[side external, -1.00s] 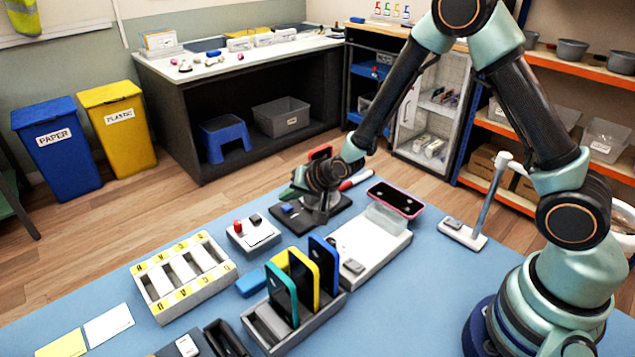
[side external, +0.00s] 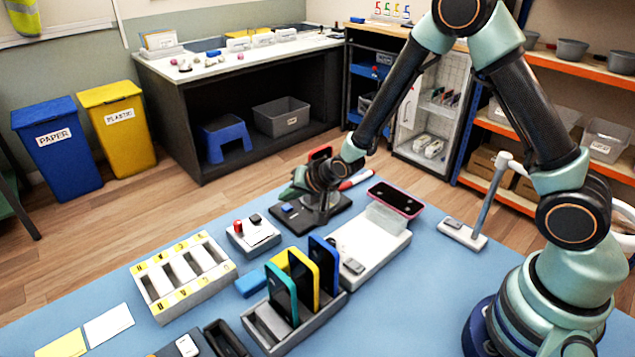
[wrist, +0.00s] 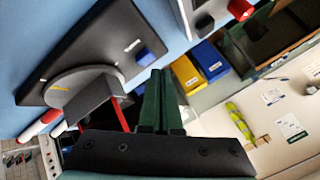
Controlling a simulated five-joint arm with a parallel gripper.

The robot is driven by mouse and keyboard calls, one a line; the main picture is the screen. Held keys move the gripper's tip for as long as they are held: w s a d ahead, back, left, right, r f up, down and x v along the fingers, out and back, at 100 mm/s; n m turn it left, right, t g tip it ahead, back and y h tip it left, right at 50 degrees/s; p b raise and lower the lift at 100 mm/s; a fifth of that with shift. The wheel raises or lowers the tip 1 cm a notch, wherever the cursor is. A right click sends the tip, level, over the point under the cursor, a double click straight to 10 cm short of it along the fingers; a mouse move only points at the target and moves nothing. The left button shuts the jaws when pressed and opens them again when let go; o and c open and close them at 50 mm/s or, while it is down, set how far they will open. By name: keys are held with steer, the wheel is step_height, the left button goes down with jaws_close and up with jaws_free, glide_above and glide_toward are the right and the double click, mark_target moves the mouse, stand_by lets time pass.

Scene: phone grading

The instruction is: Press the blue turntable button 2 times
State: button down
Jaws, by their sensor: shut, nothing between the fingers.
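The turntable's dark base (side external: 335,213) lies near the far edge of the blue mat. Its blue button (side external: 288,208) is at the base's left end. In the wrist view the blue button (wrist: 145,57) shows just past my fingertips, near a corner of the base (wrist: 105,35). My gripper (side external: 290,191) is shut and empty, with its dark green fingers above the button. In the wrist view the closed fingers (wrist: 159,73) lie side by side. I cannot tell whether they touch the button. A red-edged dark phone (wrist: 118,113) stands on the grey round plate (wrist: 75,88).
A small box with a red button (side external: 240,226) stands left of the turntable. A rack with upright phones (side external: 304,278) is in front. A white station with a clear box (side external: 386,219) stands to the right. A marker (side external: 357,178) lies behind.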

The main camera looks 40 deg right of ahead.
steer(key=shift+f, duration=0.15)
stand_by(0.4)
steer(key=shift+f, duration=0.3)
steer(key=shift+f, duration=0.5)
stand_by(0.7)
stand_by(0.4)
steer(key=shift+r, duration=3.45)
